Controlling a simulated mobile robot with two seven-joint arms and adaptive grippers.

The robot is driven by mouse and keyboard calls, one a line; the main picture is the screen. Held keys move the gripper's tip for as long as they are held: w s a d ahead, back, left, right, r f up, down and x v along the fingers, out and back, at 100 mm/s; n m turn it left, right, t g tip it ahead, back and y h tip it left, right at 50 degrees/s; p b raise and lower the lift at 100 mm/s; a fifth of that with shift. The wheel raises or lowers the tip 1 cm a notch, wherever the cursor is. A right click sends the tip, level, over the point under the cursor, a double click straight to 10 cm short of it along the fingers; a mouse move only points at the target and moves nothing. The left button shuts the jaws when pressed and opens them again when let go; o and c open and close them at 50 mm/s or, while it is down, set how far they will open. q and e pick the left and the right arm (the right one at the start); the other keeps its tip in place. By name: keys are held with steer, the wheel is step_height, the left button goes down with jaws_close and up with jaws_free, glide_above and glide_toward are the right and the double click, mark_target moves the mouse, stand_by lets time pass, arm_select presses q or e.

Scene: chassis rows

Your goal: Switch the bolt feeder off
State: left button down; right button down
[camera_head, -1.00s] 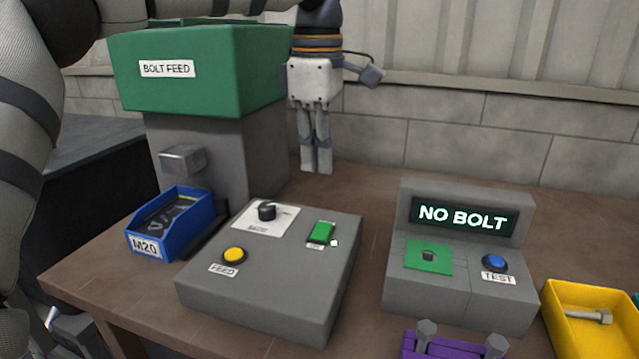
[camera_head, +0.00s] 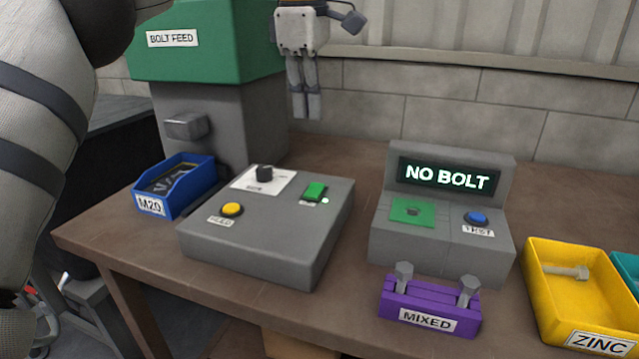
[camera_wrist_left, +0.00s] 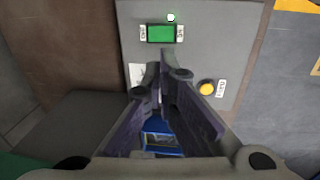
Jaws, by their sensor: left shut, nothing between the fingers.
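The bolt feeder (camera_head: 215,115) has a green hopper marked BOLT FEED over a grey column. Its grey control box (camera_head: 255,250) stands in front, with a green switch (camera_head: 315,190), a lit lamp (camera_head: 326,200), a yellow FEED button (camera_head: 232,209) and a black knob (camera_head: 264,172). My left gripper (camera_head: 307,116) is shut and empty, pointing down behind and above the box, apart from the switch. The left wrist view shows the shut fingertips (camera_wrist_left: 163,76) below the green switch (camera_wrist_left: 161,33), which lies between two small labels, and beside the yellow button (camera_wrist_left: 207,88). My right gripper is not in view.
A blue M20 bin (camera_head: 175,187) stands left of the box. The display unit (camera_head: 440,245) reads NO BOLT. A purple MIXED rack (camera_head: 430,303) holds two bolts. A yellow ZINC bin (camera_head: 575,297) stands at right. Bare bench lies between box and display unit.

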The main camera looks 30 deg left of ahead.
mark_target(313, 187)
arm_select(q)
steer(key=shift+w+a, duration=0.2)
steer(key=f, duration=0.4)
steer(key=w+f, duration=0.1)
steer(key=f, duration=0.8)
steer(key=shift+w+a+f, duration=0.2)
steer(key=shift+w+f, duration=0.1)
steer(key=shift+f, duration=0.1)
